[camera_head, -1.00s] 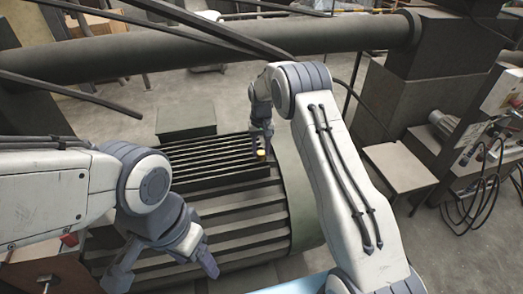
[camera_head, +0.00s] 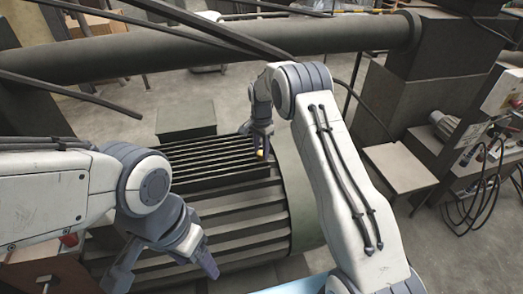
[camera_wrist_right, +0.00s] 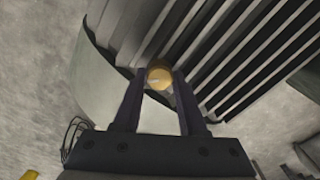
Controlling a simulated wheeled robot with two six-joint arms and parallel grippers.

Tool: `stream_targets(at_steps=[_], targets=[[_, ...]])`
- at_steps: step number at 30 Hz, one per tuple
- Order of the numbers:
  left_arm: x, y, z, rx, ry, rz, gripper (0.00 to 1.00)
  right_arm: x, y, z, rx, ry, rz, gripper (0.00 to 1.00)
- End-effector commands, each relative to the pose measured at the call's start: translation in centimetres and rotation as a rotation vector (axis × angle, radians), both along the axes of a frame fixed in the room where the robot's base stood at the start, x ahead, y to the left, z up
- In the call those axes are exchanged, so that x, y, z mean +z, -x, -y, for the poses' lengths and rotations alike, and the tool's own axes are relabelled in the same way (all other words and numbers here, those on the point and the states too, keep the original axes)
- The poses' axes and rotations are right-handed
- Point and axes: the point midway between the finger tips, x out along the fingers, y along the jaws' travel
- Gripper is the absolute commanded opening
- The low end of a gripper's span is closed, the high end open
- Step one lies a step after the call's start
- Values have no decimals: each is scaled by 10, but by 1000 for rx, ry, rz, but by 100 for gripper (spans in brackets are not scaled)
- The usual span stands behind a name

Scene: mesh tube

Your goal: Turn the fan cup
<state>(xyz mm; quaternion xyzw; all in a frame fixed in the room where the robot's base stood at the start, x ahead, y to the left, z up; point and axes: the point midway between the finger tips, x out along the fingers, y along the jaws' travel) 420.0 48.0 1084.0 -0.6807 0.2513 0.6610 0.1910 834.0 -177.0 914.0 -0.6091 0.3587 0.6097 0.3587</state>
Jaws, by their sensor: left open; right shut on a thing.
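The fan cup (camera_wrist_right: 160,78) looks like a small round yellow piece between the fingertips of my right gripper in the right wrist view. In the head view it is a small yellow spot (camera_head: 259,153) at the right end of the slatted top of a dark ribbed machine (camera_head: 240,215). My right gripper (camera_head: 261,145) points down there and is shut on the cup. My left gripper (camera_head: 165,268) is open and empty, low over the front left of the machine. The cup's underside is hidden.
A thick horizontal pipe (camera_head: 250,40) crosses behind the machine, with thin dark bars in front of it. A grey box (camera_head: 186,117) stands behind the machine's top. A panel with cables (camera_head: 478,165) is at the right.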

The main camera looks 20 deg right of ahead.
Motion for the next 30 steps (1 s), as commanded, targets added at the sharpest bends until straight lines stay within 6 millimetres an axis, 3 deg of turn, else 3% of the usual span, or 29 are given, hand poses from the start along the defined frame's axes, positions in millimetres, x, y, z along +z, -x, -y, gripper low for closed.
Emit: stream_targets(at_steps=[30], targets=[[-1,0,0,0,0,0,68,2,-1,1,-963,0,5,0]])
